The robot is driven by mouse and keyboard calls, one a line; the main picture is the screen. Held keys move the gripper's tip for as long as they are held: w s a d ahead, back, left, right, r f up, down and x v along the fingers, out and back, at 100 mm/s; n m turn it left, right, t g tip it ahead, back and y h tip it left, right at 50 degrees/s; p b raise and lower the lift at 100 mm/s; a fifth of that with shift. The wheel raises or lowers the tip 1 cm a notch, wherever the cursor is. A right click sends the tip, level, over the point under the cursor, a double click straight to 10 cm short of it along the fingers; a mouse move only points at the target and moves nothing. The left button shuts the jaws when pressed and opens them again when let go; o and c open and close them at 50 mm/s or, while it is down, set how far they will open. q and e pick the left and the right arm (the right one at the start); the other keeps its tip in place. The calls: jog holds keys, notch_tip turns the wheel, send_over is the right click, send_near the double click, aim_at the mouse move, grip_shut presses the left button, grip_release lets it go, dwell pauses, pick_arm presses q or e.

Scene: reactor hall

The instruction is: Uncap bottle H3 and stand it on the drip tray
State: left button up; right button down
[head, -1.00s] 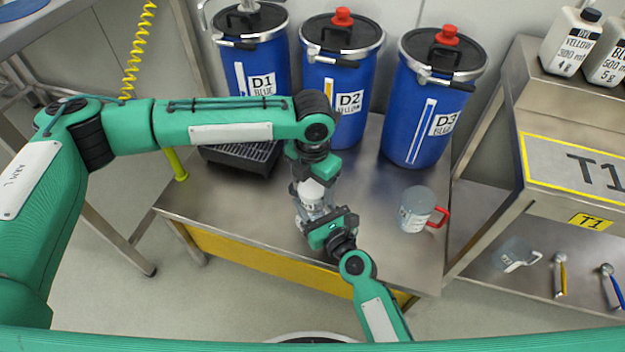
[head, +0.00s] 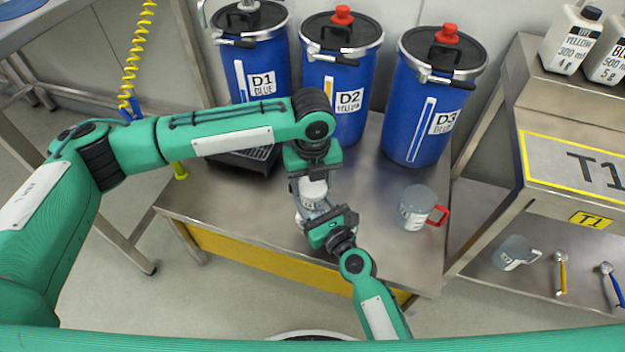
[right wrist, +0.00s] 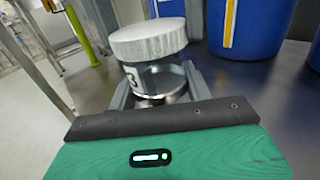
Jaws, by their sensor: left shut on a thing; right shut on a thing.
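Bottle H3 (right wrist: 168,82), a clear body with a "3" on its label, stands between the fingers of my right gripper (right wrist: 155,98), which is shut on it from the front. Its wide whitish cap (right wrist: 148,42) is at the top of the bottle; I cannot tell whether it is loose. My left gripper (head: 313,190) points down from above and is shut on the cap. In the head view the arms hide much of the bottle. The black drip tray (head: 245,160) with a metal grate is on the bench at left, partly behind my left forearm.
Blue drums D1 (head: 263,60), D2 (head: 350,75) and D3 (head: 435,95) stand along the back. Shelf unit T1 (head: 580,165) is beyond the right edge. A yellow-green post (head: 179,168) stands near the tray.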

pick_arm(q)
jog(key=n, duration=1.1)
jog(key=shift+n, duration=0.4)
jog(key=n, duration=1.1)
jog(key=shift+n, duration=0.4)
jog(key=n, duration=0.8)
jog(key=shift+r+n, duration=0.1)
jog(key=shift+n, duration=0.2)
jog(key=shift+r, duration=0.15)
